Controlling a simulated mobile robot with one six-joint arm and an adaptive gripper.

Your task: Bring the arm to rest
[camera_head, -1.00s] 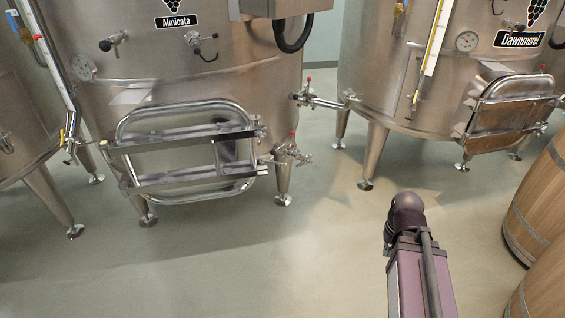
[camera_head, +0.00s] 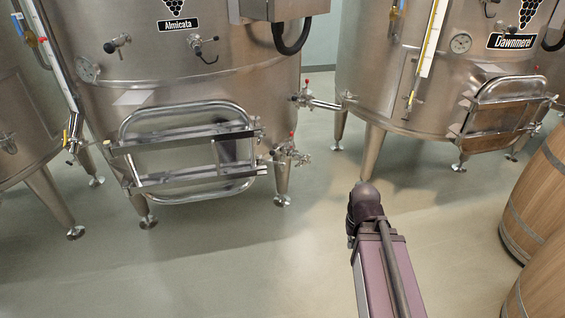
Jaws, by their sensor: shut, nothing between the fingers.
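My arm shows at the lower right of the head view, as a purple link (camera_head: 385,270) with a dark rounded joint (camera_head: 366,207) at its far end. It stands over bare floor, in front of the gap between two steel vats. My gripper is not visible in this view. The arm appears apart from the vats and barrels.
The Almicata vat (camera_head: 190,75) with its door frame stands at the left centre, the Dawnmerel vat (camera_head: 400,80) at the right. Valves (camera_head: 305,95) stick out between them. Wooden barrels (camera_head: 540,205) stand at the right edge. The floor (camera_head: 230,275) in front is clear.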

